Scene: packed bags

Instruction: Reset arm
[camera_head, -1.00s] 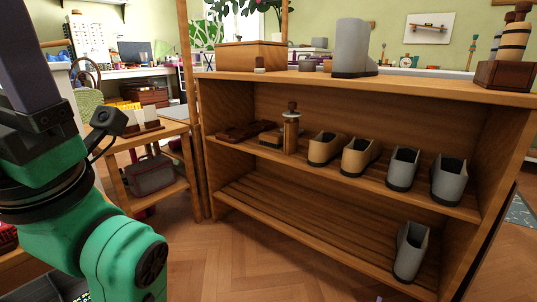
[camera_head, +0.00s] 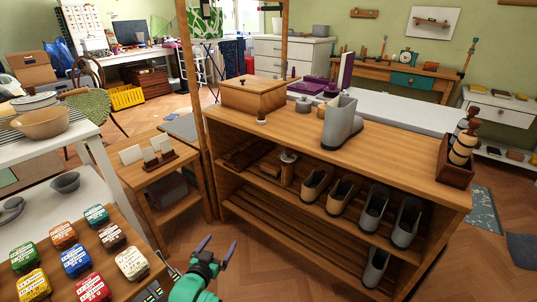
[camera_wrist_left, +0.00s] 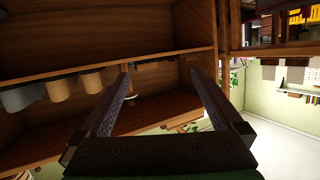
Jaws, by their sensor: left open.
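My left gripper (camera_head: 219,243) is low in the middle of the head view, in front of the wooden shelf unit (camera_head: 240,207). Its two fingers are spread apart with nothing between them. In the left wrist view the open fingers (camera_wrist_left: 158,74) point toward the shelf unit's compartments, and the picture is turned upside down. Part of my green left arm shows at the bottom edge of the head view. My right gripper is in neither view.
The shelf unit holds grey boots (camera_head: 342,120), tan shoes (camera_head: 341,192) and a wooden box (camera_head: 254,94). A table with several coloured tins (camera_head: 76,260) stands at the lower left. Wooden floor (camera_head: 220,275) is open between table and shelf.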

